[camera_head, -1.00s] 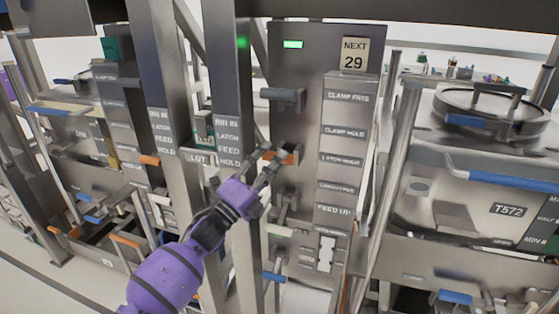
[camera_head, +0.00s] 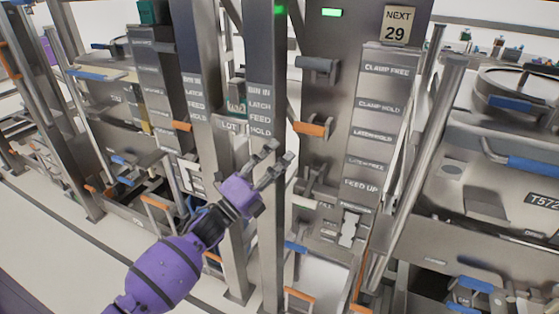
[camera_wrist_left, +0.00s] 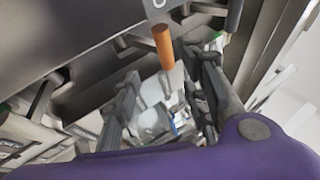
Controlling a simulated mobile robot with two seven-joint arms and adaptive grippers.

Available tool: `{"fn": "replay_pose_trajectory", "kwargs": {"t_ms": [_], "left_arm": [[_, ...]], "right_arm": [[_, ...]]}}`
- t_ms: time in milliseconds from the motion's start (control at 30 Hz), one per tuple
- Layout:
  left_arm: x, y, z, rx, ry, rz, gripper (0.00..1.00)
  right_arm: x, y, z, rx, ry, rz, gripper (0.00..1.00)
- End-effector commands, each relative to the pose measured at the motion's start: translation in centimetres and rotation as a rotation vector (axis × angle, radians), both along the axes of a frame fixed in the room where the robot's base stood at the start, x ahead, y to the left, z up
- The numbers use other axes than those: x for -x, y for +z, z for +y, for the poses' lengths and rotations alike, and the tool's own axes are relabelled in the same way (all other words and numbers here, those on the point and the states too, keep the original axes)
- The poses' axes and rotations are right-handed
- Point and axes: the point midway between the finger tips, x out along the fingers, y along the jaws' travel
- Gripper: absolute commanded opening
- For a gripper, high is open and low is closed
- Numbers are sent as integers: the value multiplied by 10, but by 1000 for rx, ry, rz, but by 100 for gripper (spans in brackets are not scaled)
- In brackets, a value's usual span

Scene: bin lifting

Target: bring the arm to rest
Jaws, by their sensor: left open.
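My left gripper (camera_head: 279,152) is in the middle of the head view, its purple wrist and arm coming up from the lower left. Its two dark fingers are apart with nothing between them. An orange-gripped lever (camera_head: 313,128) on the steel panel is above and right of the fingertips, apart from them. In the left wrist view, the open fingers (camera_wrist_left: 170,75) frame an orange handle (camera_wrist_left: 163,45) that appears beyond them. My right gripper is in neither view.
A steel panel (camera_head: 330,60) carries a green light and a "NEXT 29" sign (camera_head: 397,25). Upright posts (camera_head: 265,90) stand close behind the gripper. A bin with blue handles (camera_head: 520,162) is at the right. Open floor (camera_head: 60,250) shows at lower left.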

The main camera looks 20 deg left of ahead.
Motion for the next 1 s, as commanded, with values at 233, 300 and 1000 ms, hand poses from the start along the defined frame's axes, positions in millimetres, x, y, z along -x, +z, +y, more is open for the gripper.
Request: {"fn": "replay_pose_trajectory", "kwargs": {"t_ms": [233, 300, 1000], "left_arm": [[0, 0, 0, 0, 0, 0, 40], [0, 0, 0, 0, 0, 1, 40], [269, -301, -17, 1092, 362, 1076, 40]], "right_arm": [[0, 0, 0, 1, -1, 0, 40], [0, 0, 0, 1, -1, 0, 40], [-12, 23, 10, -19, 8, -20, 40]]}}
